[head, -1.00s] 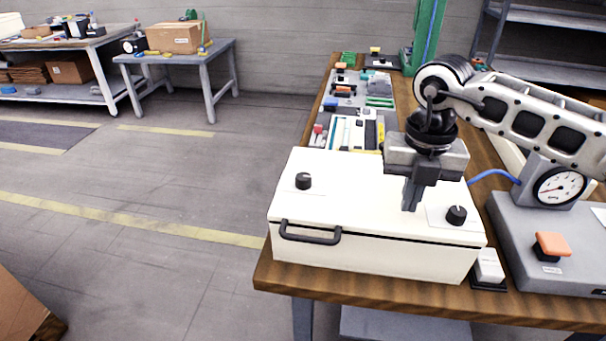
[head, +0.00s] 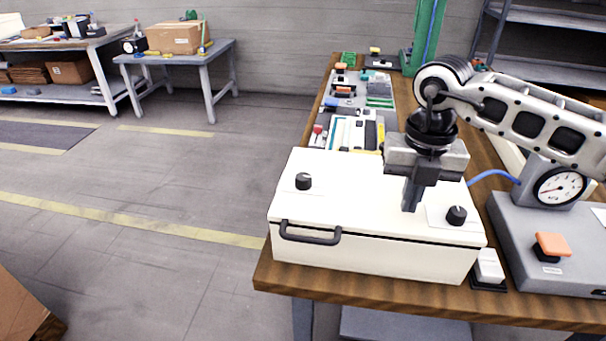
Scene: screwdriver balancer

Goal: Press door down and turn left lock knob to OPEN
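A white box with a lid-like door (head: 360,208) sits at the front of the wooden bench. The door lies down on the box, with a thin dark seam along the front. The left lock knob (head: 303,181) is black, on the door's left part; its label is too small to read. A right black knob (head: 456,215) is at the right corner. A black handle (head: 310,234) is on the front. My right gripper (head: 411,208) points down at the door's right part, beside the right knob; its fingers look close together, and contact is unclear. My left gripper is out of view.
A grey unit with a gauge (head: 559,187) and an orange button (head: 552,244) stands right of the box. A white switch (head: 488,266) is between them. Several parts and trays (head: 352,130) lie behind the box.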

